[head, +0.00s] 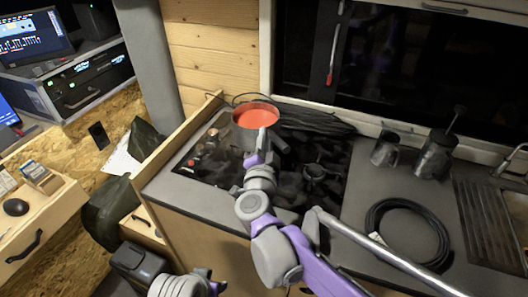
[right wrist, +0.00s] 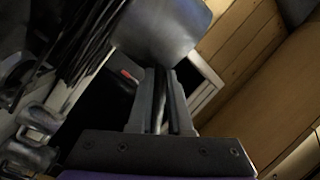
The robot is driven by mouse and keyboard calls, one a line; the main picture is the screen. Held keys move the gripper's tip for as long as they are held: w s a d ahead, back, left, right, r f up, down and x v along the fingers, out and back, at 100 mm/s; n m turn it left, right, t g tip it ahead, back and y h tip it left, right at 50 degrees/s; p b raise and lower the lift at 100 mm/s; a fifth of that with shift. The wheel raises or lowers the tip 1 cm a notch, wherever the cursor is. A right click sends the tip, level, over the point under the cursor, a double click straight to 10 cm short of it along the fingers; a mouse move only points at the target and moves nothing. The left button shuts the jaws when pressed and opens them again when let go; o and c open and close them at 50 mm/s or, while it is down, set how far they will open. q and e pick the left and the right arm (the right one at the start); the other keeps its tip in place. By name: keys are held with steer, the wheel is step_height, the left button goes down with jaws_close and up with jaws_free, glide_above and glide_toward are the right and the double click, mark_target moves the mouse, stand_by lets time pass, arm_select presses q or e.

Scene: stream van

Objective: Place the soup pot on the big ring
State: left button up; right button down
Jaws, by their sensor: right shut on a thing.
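The soup pot (head: 257,115) is a grey metal pot with orange-red soup in it. It is upright over the back of the dark hob (head: 225,178) in the head view. My right gripper (head: 262,142) is shut on its near side. The right wrist view shows the pot's smooth grey wall (right wrist: 160,38) beyond the close-set fingers (right wrist: 160,98). The pot and my right arm cover part of the hob, and I cannot clearly pick out the big ring or tell whether the pot touches it. My left gripper's dark body (head: 135,264) shows at the lower left; its fingers are hidden.
Dark cables (head: 315,122) lie behind the hob. Two dark mugs or jugs (head: 386,150) and a coiled black cable (head: 408,232) are on the right counter. A wooden edge (head: 180,138) borders the hob's left.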

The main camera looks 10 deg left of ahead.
steer(key=shift+f, duration=2.7)
steer(key=c, duration=0.8)
jaws_free()
steer(key=shift+c, duration=0.2)
steer(key=s+d+b, duration=0.1)
steer(key=s, duration=1.1)
steer(key=shift+w+d+f, duration=0.1)
